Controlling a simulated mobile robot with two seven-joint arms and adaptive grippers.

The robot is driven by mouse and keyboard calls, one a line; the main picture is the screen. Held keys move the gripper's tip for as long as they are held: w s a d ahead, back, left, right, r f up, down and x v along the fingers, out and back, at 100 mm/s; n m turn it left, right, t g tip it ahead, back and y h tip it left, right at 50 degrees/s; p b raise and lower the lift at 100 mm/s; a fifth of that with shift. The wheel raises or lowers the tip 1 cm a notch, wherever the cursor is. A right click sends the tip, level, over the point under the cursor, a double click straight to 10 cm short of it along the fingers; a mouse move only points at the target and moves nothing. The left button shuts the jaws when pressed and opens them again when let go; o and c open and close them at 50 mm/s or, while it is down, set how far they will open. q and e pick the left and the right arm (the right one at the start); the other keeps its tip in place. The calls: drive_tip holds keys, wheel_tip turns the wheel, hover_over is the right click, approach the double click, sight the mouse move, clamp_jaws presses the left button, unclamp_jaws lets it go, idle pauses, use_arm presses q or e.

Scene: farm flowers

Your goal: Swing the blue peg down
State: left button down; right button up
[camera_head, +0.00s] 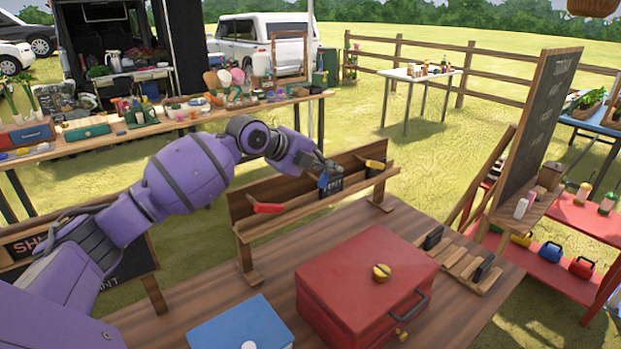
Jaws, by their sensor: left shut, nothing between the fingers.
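A wooden rack (290,203) stands on the brown table and carries coloured pegs. The blue peg (323,181) is near the middle of the rack, partly hidden by my gripper, so its exact tilt is hard to tell. A red peg (268,207) sticks out sideways on the left of the rack. My right gripper is not in view.
On the table (220,297) stand a red box (350,268) with a handle, a blue box (240,328) and a wooden slotted holder (463,262). A tall chalkboard (538,130) rises at the right. A cluttered long table stands behind the rack.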

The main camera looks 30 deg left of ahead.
use_arm(q)
drive_tip(key=w+g+y, duration=0.1)
drive_tip(key=g, duration=0.1)
drive_tip(key=w+d+g+y, duration=0.1)
drive_tip(key=w+g, duration=0.1)
drive_tip(key=g, duration=0.1)
drive_tip(key=w+d+g+y, duration=0.1)
drive_tip(key=g, duration=0.1)
drive_tip(key=shift+w+r+g+p, duration=0.25)
drive_tip(key=shift+w+g+p, duration=0.05)
drive_tip(key=shift+w+p, duration=0.05)
idle(0.7)
drive_tip(key=v, duration=1.2)
idle(0.4)
